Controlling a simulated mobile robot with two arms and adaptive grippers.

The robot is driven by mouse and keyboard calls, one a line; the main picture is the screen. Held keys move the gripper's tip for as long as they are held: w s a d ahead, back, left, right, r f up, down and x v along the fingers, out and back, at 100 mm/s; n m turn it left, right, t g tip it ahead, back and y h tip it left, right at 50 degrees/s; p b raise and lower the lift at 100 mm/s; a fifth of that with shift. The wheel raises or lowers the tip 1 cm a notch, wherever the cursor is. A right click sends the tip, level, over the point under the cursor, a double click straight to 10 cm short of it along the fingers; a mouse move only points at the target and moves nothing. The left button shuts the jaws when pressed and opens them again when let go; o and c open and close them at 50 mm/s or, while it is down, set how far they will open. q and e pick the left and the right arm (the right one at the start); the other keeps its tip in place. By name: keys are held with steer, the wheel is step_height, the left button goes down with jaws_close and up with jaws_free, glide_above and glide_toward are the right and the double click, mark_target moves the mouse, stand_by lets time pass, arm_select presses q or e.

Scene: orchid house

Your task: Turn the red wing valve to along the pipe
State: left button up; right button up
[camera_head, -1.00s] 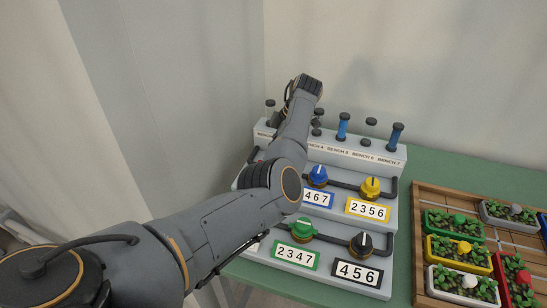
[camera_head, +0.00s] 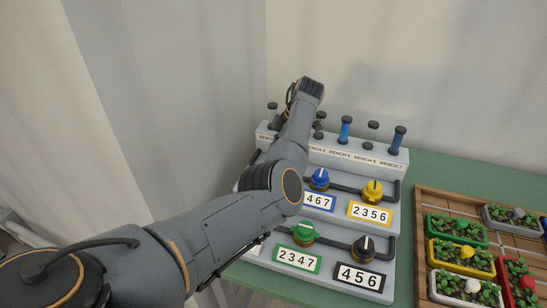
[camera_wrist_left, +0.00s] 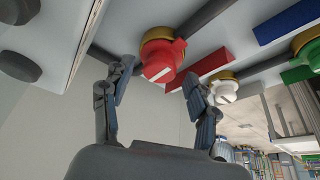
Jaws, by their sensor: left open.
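The red wing valve (camera_wrist_left: 160,62) shows in the left wrist view, on a brass-coloured base on the grey panel, with a white stripe across its face. My left gripper (camera_wrist_left: 155,85) is open. Its two fingers reach toward the red valve, one on either side below it in the picture, with a gap to it. Whether they touch it I cannot tell. A pipe (camera_wrist_left: 205,18) runs up to the right from the red valve. In the head view my left arm hides the red valve and the gripper's fingers. My right gripper is not in view.
The stepped panel also carries a blue valve (camera_head: 319,178), a yellow valve (camera_head: 372,190), a green valve (camera_head: 303,231) and a black valve (camera_head: 363,247), with number plates. A wooden tray (camera_head: 421,235) of planters stands to the right on the green bench (camera_head: 455,175).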

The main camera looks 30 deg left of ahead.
arm_select(q)
steer(key=v, duration=1.1)
steer(key=shift+r, duration=0.3)
